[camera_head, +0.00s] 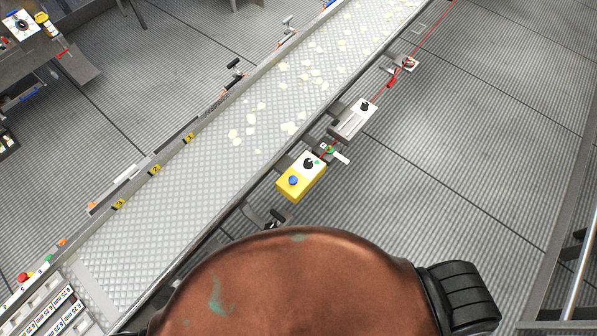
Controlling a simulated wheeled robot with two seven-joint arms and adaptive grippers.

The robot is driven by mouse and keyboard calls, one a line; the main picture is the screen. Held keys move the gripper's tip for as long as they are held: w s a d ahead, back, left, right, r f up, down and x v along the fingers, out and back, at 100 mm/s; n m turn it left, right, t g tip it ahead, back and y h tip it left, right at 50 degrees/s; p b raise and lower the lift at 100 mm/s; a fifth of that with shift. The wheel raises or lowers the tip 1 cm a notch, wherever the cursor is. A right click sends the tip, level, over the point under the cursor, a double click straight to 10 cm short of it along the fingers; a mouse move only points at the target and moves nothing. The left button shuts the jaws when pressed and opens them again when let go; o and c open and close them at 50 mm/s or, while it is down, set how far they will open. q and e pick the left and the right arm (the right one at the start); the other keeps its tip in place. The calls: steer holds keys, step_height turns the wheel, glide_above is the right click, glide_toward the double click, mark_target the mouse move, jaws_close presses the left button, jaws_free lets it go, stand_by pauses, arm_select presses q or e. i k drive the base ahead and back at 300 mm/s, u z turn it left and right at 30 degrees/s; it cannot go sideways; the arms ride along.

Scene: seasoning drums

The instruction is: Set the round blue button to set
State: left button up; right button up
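The round blue button (293,181) sits on the top face of a yellow control box (302,190), right of the image middle line of the conveyor's near edge. A black rotary knob (308,163) is on the same box, above and right of the button. I cannot read any label by the button or tell its setting. Neither of my grippers shows in this view.
A conveyor (190,200) with pale chips (290,128) runs diagonally beside the yellow box. A grey box with a black knob (364,105) stands farther along its edge. A large copper-coloured drum-like surface (300,285) fills the bottom. Open floor (470,150) lies to the right.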

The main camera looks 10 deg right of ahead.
mark_target(292, 180)
steer(key=u, duration=1.3)
steer(key=k, duration=0.65)
steer(key=z, duration=1.15)
steer(key=i, duration=0.5)
steer(key=z, duration=0.1)
